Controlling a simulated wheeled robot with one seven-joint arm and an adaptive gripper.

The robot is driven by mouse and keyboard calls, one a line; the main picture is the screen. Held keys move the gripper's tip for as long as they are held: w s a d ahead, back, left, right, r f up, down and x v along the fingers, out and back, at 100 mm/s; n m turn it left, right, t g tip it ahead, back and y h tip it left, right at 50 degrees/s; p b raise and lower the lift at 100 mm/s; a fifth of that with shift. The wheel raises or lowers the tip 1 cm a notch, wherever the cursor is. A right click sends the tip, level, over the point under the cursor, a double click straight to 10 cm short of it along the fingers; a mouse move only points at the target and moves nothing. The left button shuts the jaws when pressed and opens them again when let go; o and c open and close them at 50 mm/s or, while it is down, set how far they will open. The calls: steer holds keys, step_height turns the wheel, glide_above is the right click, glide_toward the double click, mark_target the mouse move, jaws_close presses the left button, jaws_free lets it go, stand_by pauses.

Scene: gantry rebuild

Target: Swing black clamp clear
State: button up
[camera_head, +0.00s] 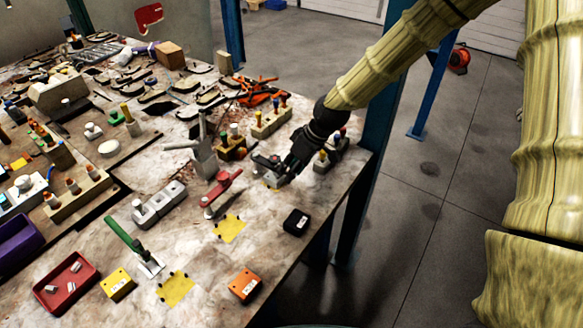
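My gripper (272,166) is low over the right part of the workbench (200,262), reaching in from the upper right. Dark grey and black parts overlap at its fingertips, above a small pale patch. I cannot tell the black clamp apart from my fingers there, nor whether they touch or hold it. A red clamp (222,190) lies just left of my gripper. A green-handled clamp (128,240) is at the front left. A grey clamp (203,155) stands behind the red one.
A block with coloured pegs (325,160) is right beside my gripper; another peg block (270,122) is behind it. A black box (296,222) and an orange box (244,285) sit near the bench's right edge. A yellow patch (229,229) lies bare in front.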

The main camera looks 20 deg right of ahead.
jaws_close()
